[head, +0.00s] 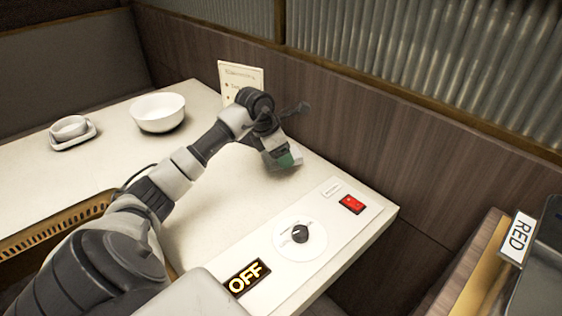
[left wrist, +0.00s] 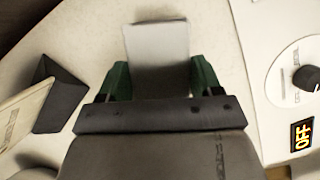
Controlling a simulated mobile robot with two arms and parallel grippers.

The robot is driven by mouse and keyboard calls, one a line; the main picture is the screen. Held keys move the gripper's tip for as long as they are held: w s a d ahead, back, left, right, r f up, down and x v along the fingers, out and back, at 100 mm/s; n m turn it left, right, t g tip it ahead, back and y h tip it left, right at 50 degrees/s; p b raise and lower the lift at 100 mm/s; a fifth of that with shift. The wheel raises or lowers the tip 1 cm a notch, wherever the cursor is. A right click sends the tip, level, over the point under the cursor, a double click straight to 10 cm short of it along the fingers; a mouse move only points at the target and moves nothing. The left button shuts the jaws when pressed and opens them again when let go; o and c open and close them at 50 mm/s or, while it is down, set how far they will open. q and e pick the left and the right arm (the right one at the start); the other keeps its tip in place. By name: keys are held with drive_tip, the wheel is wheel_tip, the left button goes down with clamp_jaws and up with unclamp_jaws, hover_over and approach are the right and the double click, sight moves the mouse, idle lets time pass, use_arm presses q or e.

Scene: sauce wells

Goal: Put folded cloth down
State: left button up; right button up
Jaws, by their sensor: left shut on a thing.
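My left gripper (head: 284,159) is low over the far part of the white table, near the wood-panelled wall. In the left wrist view its green fingers (left wrist: 160,82) are shut on the folded cloth (left wrist: 158,45), a pale grey flat rectangle that sticks out beyond them. In the head view the cloth is hard to make out behind the gripper. I cannot tell whether the cloth touches the table. My right gripper is not in view.
A menu card (head: 240,80) stands behind my arm. A panel with a dial (head: 299,233), a red switch (head: 352,204) and an OFF sign (head: 246,278) lies at the near right.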

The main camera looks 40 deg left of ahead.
sight(281, 173)
use_arm(q)
wheel_tip(281, 173, down, 4)
drive_tip(key=shift+r, duration=0.25)
drive_tip(key=shift+f, duration=0.25)
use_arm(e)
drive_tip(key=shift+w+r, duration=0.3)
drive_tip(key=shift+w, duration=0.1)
use_arm(q)
drive_tip(key=o, duration=0.9)
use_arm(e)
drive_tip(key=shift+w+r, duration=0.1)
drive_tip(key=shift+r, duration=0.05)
